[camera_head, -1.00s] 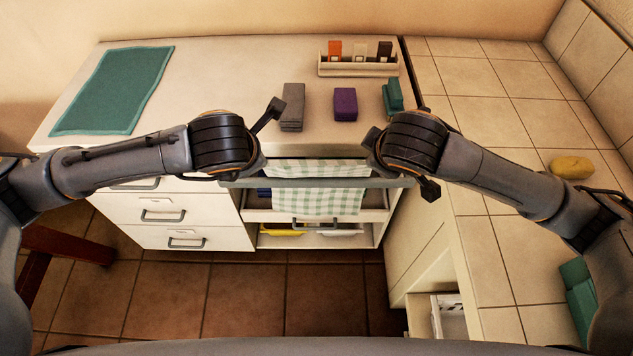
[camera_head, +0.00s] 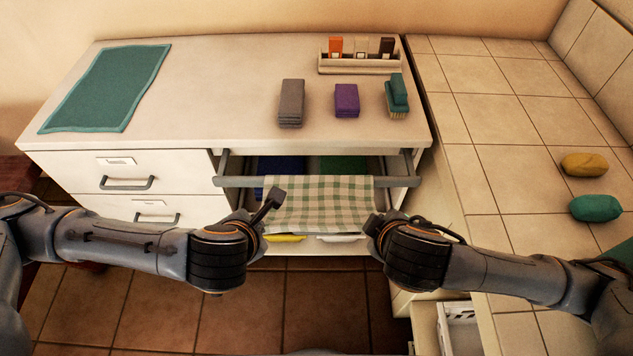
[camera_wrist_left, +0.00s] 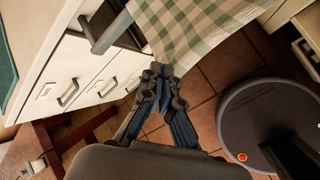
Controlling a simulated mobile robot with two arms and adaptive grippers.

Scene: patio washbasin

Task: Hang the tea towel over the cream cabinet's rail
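The green-and-white checked tea towel (camera_head: 318,205) lies across the middle of the grey rail (camera_head: 240,182) on the front of the cream cabinet (camera_head: 200,120), hiding that part of the rail. Its front part comes down toward me; whether a back part hangs behind is hidden. My left gripper (camera_head: 262,222) is at the towel's lower left corner; in the left wrist view its fingers (camera_wrist_left: 160,75) are closed together on the edge of the towel (camera_wrist_left: 195,35). My right gripper (camera_head: 372,225) is at the lower right corner, its fingertips hidden by its own wrist.
The cabinet top holds a green mat (camera_head: 105,88), grey stack (camera_head: 291,103), purple stack (camera_head: 346,100), green brush (camera_head: 397,95) and a rack (camera_head: 360,66). The tiled counter (camera_head: 490,120) at right carries yellow (camera_head: 584,164) and green (camera_head: 596,208) lumps. Floor in front is open.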

